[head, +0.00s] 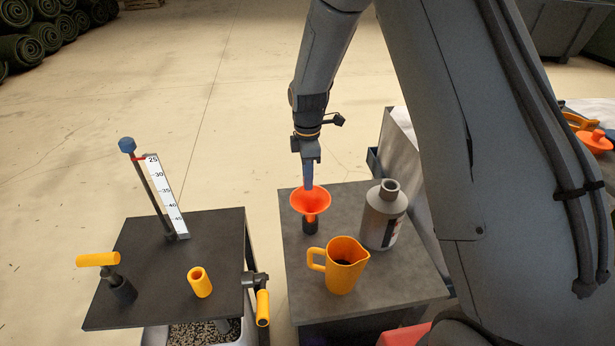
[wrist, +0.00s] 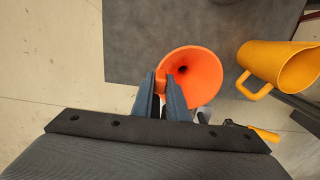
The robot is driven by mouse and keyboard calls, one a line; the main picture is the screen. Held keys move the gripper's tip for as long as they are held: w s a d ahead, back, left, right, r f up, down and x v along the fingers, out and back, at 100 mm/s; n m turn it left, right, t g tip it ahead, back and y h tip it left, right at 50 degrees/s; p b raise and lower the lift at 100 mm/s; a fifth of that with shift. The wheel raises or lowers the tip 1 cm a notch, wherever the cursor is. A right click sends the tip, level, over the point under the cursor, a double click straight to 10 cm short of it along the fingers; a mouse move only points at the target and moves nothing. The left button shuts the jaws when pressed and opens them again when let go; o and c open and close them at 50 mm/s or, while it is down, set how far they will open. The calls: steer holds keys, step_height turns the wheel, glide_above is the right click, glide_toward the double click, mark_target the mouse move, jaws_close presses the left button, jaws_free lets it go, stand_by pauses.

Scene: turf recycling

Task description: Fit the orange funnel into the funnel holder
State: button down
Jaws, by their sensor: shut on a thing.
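The orange funnel (head: 310,202) is upright, mouth up, over the back left of the right-hand dark table. My gripper (head: 308,187) comes down from above and is shut on the funnel's rim side. In the wrist view the two blue fingers (wrist: 165,84) pinch a small orange part at the left edge of the funnel (wrist: 200,72). A short dark cylinder (head: 310,227), which looks like the funnel holder, stands directly below the funnel. The orange spout meets its top in the picture; I cannot tell whether it is inside. The wrist view hides the holder.
A yellow pitcher (head: 343,270) stands in front of the funnel, and a grey bottle (head: 383,220) stands to its right. The left table holds a yellow cup-like sleeve (head: 200,284), a yellow-handled tool (head: 98,260) and a tilted scale (head: 166,195). A gap separates the tables.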

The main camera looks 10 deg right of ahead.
steer(key=shift+f+b, duration=0.55)
steer(key=shift+f, duration=0.7)
steer(key=c, duration=1.7)
jaws_free()
steer(key=shift+o, duration=0.2)
steer(key=shift+r+b, duration=1)
steer(key=shift+r, duration=2.9)
steer(key=s+d+r+m, duration=0.1)
steer(key=s+d+m, duration=0.2)
steer(key=s+m, duration=0.3)
steer(key=s+d+r+m, duration=0.1)
steer(key=s+d+m, duration=0.2)
steer(key=s+m, duration=0.3)
steer(key=s+d+r+m+t, duration=0.1)
steer(key=s+m, duration=0.5)
steer(key=s, duration=0.6)
steer(key=shift+d, duration=0.9)
